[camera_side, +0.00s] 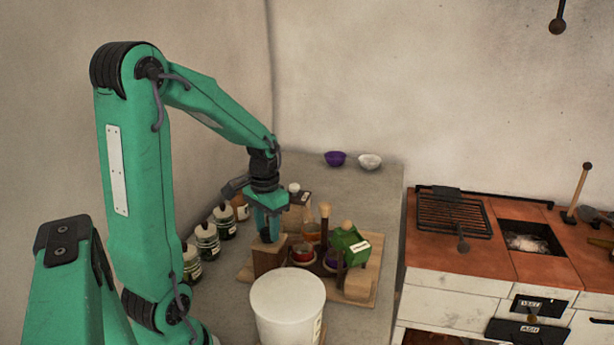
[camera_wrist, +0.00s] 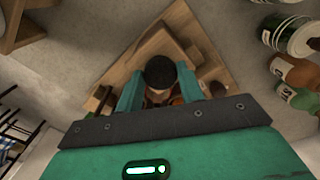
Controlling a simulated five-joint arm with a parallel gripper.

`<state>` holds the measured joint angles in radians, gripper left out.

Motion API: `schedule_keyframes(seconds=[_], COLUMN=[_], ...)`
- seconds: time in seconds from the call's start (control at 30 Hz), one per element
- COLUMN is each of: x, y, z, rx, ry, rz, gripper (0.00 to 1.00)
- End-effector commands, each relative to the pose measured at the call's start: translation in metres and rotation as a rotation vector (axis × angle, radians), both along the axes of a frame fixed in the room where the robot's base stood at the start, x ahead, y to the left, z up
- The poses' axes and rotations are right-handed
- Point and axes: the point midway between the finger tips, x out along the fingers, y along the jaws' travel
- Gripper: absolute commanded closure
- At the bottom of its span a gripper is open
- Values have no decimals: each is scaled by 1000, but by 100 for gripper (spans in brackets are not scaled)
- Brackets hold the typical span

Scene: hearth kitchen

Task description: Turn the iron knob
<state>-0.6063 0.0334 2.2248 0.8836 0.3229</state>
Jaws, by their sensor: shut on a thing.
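The iron knob (camera_wrist: 160,71) is a dark round cap in the wrist view, between the two green fingers of my gripper (camera_wrist: 160,88). My gripper is shut on it. In the side view my gripper (camera_side: 268,232) points down over a wooden block (camera_side: 269,260), and the fingers hide most of the knob. The block stands on a wooden board (camera_side: 361,300), which also shows in the wrist view (camera_wrist: 186,22).
A white tub (camera_side: 288,305) stands in front of the block. A green house-shaped piece (camera_side: 349,246) is to the right. Labelled jars (camera_side: 207,240) line the left. Two bowls (camera_side: 335,158) sit behind. The tiled stove (camera_side: 470,258) is at far right.

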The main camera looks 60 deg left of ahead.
Motion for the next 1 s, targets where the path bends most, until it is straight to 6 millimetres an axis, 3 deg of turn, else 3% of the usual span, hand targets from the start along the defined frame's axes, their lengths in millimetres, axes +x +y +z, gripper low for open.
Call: schedule_keyframes(seconds=[0.67,0.7,0.77,0.8,1.0], x=[0,0,0,0,0], y=[0,0,0,0,0], z=[2,2,1,1,1], rx=[0,0,0,0,0], ry=[-1,-1,-1,-1,0], rz=[-88,-88,-87,-87,-87], gripper=[85,57,45,41,41])
